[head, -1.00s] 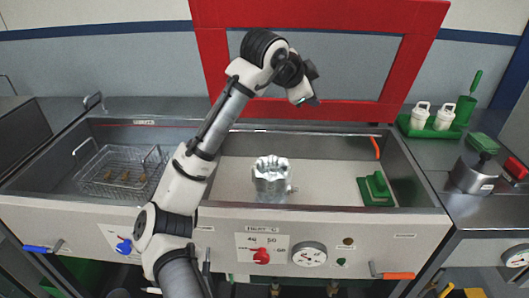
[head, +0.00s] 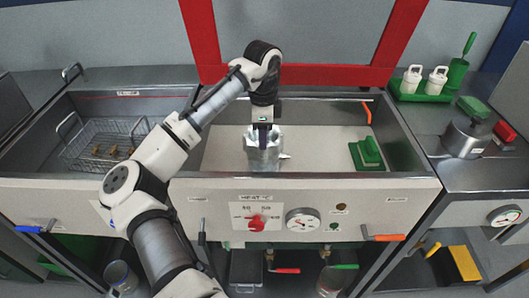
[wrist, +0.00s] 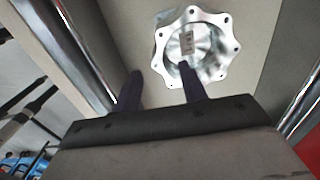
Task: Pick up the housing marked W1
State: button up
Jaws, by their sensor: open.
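The silvery metal housing (head: 264,158) stands upright in the right-hand basin, with a small spout or stub on its right side. In the wrist view its scalloped flange with bolt holes (wrist: 222,76) is seen from above, and a small tag (wrist: 187,41) shows within the ring; its writing is too small to read surely. My gripper (head: 262,128) points down at the top of the housing in the head view.
The basin has metal walls and a raised red-framed lid (head: 390,45) behind. A green block (head: 366,153) sits at the basin's right. A wire basket (head: 100,145) is in the left basin. White bottles in a green tray (head: 420,92) stand on the right counter. The basin floor around the housing is clear.

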aim_at(268, 151)
jog(key=shift+d+f+p, duration=0.15)
jog(key=shift+f+p, duration=0.7)
jog(key=shift+f, duration=1.85)
grip_shut()
jog(key=shift+r, duration=0.15)
